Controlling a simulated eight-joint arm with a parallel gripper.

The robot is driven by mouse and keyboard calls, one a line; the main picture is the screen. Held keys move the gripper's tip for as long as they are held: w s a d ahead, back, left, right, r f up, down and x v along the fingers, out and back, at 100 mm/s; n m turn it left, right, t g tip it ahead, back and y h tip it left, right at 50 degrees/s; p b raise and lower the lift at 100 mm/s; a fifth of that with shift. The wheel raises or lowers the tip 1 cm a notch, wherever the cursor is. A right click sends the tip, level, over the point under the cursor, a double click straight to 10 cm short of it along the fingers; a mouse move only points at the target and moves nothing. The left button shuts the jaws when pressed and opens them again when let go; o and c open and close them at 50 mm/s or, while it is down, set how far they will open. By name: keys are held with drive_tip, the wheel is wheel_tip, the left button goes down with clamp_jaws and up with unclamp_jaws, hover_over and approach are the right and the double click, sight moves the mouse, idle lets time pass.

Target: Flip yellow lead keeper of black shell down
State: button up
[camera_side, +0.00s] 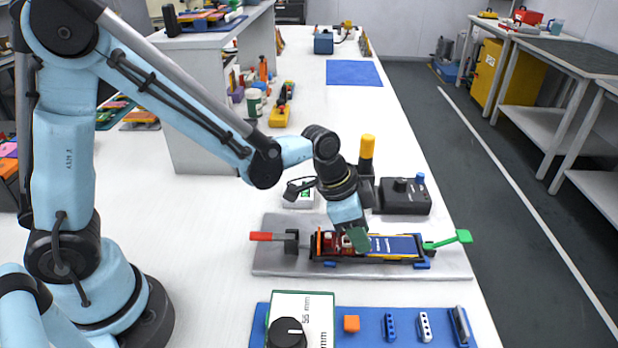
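The black shell (370,261) lies on a grey plate (278,262) near the table's right side, with a dark blue flat cell (393,245) in its right part. Small red parts (327,242) stand at its left end. A thin yellow strip (319,243) shows upright beside them; I cannot tell for sure that it is the yellow lead keeper. My gripper (348,236) points down over the left half of the shell, close to the red parts. A dark green piece (359,239) shows at its tip. The fingers are too small and hidden to tell open from shut.
A red-handled clamp (268,237) sits left of the shell and a green lever (449,240) right of it. A black control box (405,197) and a yellow-topped post (366,150) stand behind. A blue mat (378,331) with small parts lies in front.

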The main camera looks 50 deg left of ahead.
clamp_jaws()
drive_tip(key=shift+w+d+g+y, duration=0.15)
drive_tip(key=shift+w+g+y, duration=0.05)
drive_tip(key=shift+g+y, duration=0.3)
drive_tip(key=shift+o, duration=0.7)
unclamp_jaws()
drive_tip(key=v, duration=1.2)
